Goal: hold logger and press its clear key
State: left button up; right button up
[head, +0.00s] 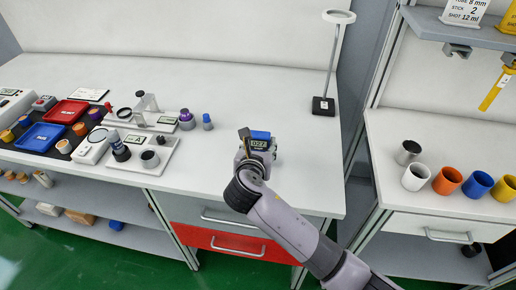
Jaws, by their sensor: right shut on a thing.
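The logger (261,144) is a small device with a display reading about 022 and a blue part on top. It is at the middle of the white bench, near its front half. My right gripper (247,150) is shut on the logger from its left and front side, and the wrist covers the lower part of it. The clear key is too small or hidden to make out. I cannot tell whether the logger touches the bench. My left gripper is not in view.
The white bench (210,100) is clear behind the logger. A ring-topped stand (323,105) is at the back right. Blue tray (40,136), red tray (66,111) and white instrument plates (131,160) fill the left. Several coloured cups, including an orange one (447,181), stand on the right bench.

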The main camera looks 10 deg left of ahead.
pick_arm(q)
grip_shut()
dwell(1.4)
